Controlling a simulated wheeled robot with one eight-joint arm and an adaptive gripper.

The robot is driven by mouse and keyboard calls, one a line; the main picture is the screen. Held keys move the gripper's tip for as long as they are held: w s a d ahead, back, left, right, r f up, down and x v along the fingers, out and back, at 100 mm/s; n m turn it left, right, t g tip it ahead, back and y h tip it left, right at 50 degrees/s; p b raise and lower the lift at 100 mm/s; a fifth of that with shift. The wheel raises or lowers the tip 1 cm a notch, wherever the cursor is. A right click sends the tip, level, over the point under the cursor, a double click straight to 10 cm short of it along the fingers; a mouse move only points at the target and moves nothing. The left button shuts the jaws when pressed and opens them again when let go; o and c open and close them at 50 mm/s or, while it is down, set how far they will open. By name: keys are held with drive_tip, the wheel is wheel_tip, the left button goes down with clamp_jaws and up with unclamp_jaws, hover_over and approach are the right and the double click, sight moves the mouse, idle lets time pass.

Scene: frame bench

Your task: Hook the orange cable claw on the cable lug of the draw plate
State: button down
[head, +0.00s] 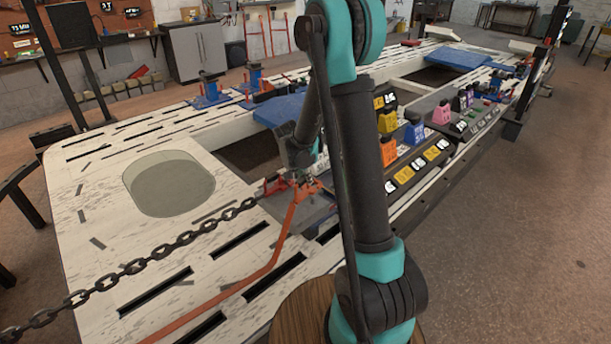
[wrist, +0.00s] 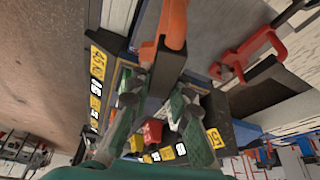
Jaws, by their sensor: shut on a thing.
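My gripper (head: 303,177) is low over the near part of the bench, beside the grey draw plate (head: 318,222). In the wrist view its two green-padded fingers (wrist: 160,90) are closed around the dark base of the orange cable claw (wrist: 174,25). The orange cable (head: 240,284) runs from the gripper to the lower left. The draw plate also shows in the wrist view (wrist: 215,28), next to the claw. A red bracket-like piece (wrist: 250,50) stands at its right side, apart from the claw. I cannot make out which part is the cable lug.
A dark chain (head: 157,252) runs across the slotted white bench (head: 88,205) to a red fitting (head: 275,187) beside my gripper. Trays with coloured, labelled blocks (head: 388,150) lie to the right. A blue pad (head: 280,109) and a rectangular opening lie behind.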

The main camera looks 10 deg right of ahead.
sight(300, 181)
drive_tip(key=shift+f, duration=4.1)
drive_tip(key=c, duration=1.3)
unclamp_jaws()
drive_tip(key=v, duration=1.2)
drive_tip(key=shift+w, duration=0.1)
drive_tip(key=shift+d, duration=0.1)
